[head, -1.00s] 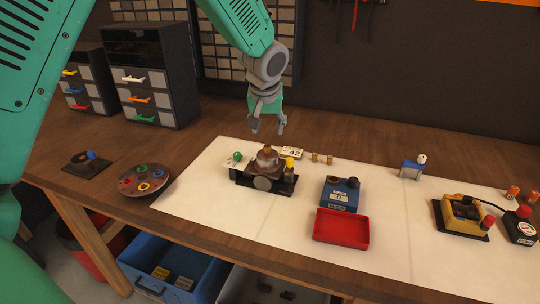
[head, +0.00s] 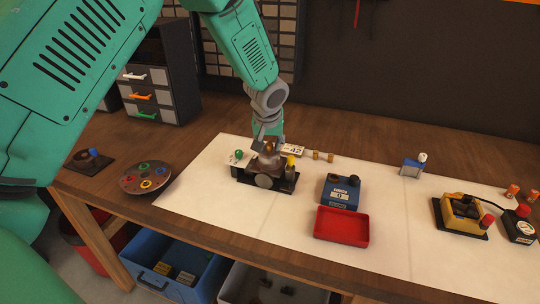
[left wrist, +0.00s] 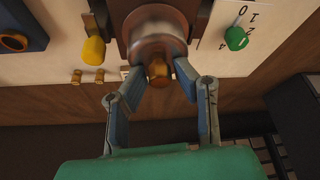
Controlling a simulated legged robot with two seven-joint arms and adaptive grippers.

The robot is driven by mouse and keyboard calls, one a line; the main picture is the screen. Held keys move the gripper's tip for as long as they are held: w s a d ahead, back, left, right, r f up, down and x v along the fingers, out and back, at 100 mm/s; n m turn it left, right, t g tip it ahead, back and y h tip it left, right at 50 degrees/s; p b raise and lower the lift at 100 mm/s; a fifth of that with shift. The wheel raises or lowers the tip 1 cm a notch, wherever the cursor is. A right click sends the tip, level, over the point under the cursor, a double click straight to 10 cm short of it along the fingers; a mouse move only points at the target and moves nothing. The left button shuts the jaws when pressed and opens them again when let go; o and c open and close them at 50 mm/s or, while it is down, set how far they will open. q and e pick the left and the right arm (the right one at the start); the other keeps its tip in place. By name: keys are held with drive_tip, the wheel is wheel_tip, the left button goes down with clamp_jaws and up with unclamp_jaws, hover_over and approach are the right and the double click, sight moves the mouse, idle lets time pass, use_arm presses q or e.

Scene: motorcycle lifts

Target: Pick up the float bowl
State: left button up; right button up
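The float bowl (head: 266,161) appears to be the rounded, dull metal piece with a brass knob on top, sitting upright on a dark fixture (head: 285,183) on the white mat. In the left wrist view the bowl (left wrist: 158,38) lies just ahead, with its brass knob nearer. My left gripper (head: 268,141) comes down from above onto it. In the left wrist view the gripper (left wrist: 159,76) is open, its two fingertips on either side of the brass knob with small gaps showing. Contact with the bowl cannot be told. My right gripper is not in view.
A yellow knob (head: 290,163) and a green knob (head: 238,155) stand close beside the bowl. A blue box (head: 340,193) and an empty red tray (head: 341,226) are to the right. A round dish (head: 145,178) with coloured rings is at left. Bare mat lies right of the tray.

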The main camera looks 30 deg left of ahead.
use_arm(q)
clamp_jaws()
drive_tip(key=shift+a, duration=0.1)
